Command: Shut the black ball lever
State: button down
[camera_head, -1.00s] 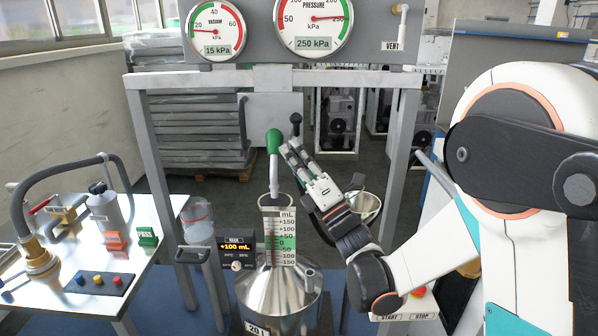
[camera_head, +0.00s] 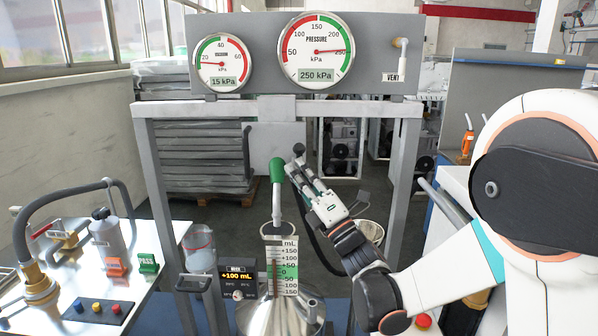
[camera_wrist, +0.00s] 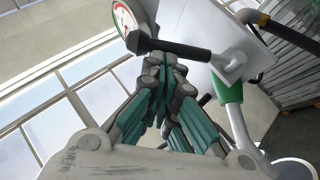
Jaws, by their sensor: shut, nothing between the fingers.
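The black ball lever (camera_head: 298,149) shows as a small dark knob just right of and above the green handle (camera_head: 277,170). In the wrist view the black lever (camera_wrist: 170,48) is a dark bar with a rounded end, running from a pale metal plate across in front of my fingertips. My gripper (camera_head: 292,170) is shut and empty, with its tips just below the lever; in the wrist view the fingertips (camera_wrist: 166,66) are right under the bar. I cannot tell whether they touch it. The dark fingertips partly hide the lever's base in the head view.
A steel vessel (camera_head: 255,317) with a mL scale (camera_head: 283,268) stands below the green handle. The frame (camera_head: 148,165) carries a vacuum gauge (camera_head: 222,63) at 15 kPa and a pressure gauge (camera_head: 316,50) at 250 kPa. A bench (camera_head: 150,290) with a hose is at left.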

aim_at(299, 150)
jog(key=shift+w+r+m+h+p, duration=0.15)
jog(key=shift+r+m+h+p, duration=0.25)
jog(key=shift+h+p, duration=0.2)
jog(key=r+m+h+p, duration=0.2)
jog(key=p, duration=0.1)
jog(key=shift+w+r+g, duration=0.1)
jog(key=shift+w+g, duration=0.2)
jog(key=shift+w, duration=0.1)
jog(key=w+r+m+g+h+p, duration=0.1)
jog(key=m+p, duration=0.1)
jog(key=p, duration=0.1)
jog(key=shift+w+r+h, duration=0.15)
jog(key=shift+r+h, duration=0.05)
jog(key=shift+h, duration=0.1)
jog(key=shift+w+h+p, duration=0.2)
jog(key=shift+h+p, duration=0.1)
jog(key=shift+w+d+r+p, duration=0.1)
jog(key=shift+w+r+p, duration=0.15)
jog(key=shift+w, duration=0.25)
jog(key=shift+w+r+p, duration=0.15)
jog(key=shift+w+r, duration=0.15)
jog(key=shift+w, duration=0.2)
